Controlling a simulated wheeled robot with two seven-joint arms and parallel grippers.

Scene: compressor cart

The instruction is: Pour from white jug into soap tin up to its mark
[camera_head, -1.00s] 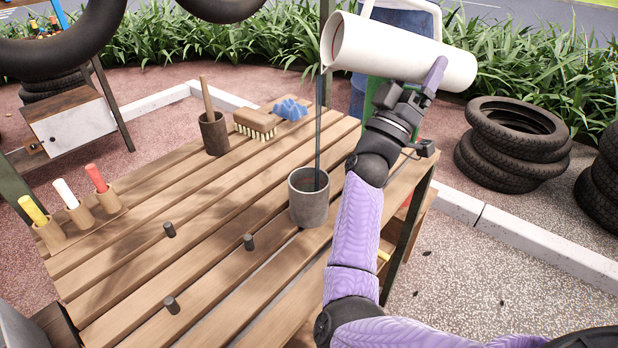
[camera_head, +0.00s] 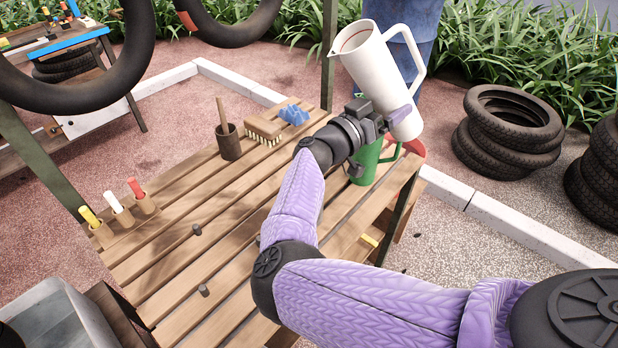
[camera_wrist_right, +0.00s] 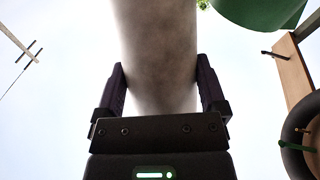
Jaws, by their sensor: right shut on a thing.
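The white jug (camera_head: 378,68) is in my right gripper (camera_head: 392,115), high over the far right corner of the slatted bench. It leans with its open mouth up and to the left, its handle on the right. A red line shows inside near the rim. No stream leaves the spout. In the right wrist view the jug's pale body (camera_wrist_right: 155,55) sits between the two fingers of the gripper (camera_wrist_right: 160,88). The grey soap tin is hidden now, apparently behind my right arm, so its level and mark cannot be seen. My left gripper is not in view.
A green jug (camera_head: 366,162) stands behind my right wrist, with something red (camera_head: 413,148) beside it. A brush (camera_head: 264,130), a blue cloth (camera_head: 294,115) and a dark pot (camera_head: 229,146) line the bench's back. Short pegs rise from the slats. Tyres (camera_head: 510,130) are stacked at right.

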